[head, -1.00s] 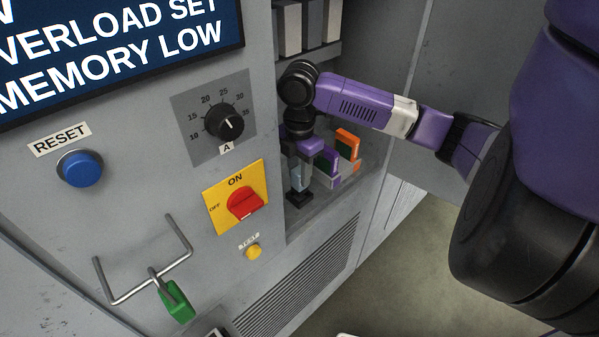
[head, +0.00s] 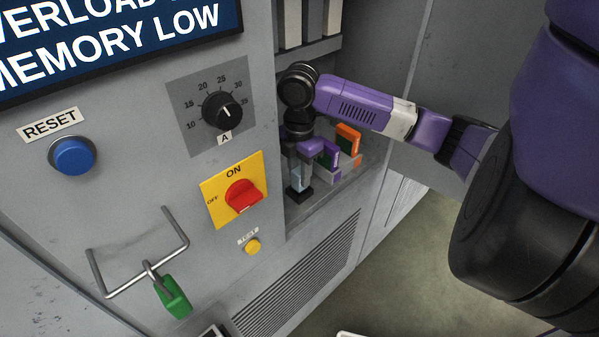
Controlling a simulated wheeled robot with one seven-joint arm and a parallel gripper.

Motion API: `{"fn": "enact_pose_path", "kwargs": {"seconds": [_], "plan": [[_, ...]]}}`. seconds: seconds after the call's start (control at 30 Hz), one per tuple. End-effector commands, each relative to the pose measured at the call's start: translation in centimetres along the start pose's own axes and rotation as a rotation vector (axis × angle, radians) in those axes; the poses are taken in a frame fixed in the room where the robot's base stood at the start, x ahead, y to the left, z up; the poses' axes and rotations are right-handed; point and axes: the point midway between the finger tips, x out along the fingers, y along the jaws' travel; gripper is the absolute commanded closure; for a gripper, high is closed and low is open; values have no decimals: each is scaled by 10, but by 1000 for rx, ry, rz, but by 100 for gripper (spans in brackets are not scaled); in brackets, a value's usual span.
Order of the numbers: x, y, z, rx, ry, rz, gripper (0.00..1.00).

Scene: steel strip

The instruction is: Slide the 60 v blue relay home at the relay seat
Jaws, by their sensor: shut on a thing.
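The light blue relay (head: 299,179) is upright in the head view, inside the open bay of the cabinet. My gripper (head: 301,163) points down from above and is shut on its upper part. A small black base, which looks like the relay seat (head: 299,195), is directly below the relay on the bay's ledge. The relay's lower end appears at or just above this base; I cannot tell whether it is seated. The fingers and my wrist hide the relay's top and any marking on it.
A purple-edged relay (head: 331,152) and an orange relay (head: 348,138) stand close on the right, in the same bay. The panel on the left carries a red switch (head: 243,196), a black dial (head: 222,110), a blue button (head: 72,156) and a green padlock (head: 172,297).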

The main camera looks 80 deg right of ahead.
Motion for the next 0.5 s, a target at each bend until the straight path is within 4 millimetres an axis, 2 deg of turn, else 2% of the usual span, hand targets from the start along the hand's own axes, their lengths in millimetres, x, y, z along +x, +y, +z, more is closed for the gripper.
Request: {"fn": "enact_pose_path", "kwargs": {"seconds": [0.5], "plan": [[13, 0, 0, 0, 0, 0, 100]]}}
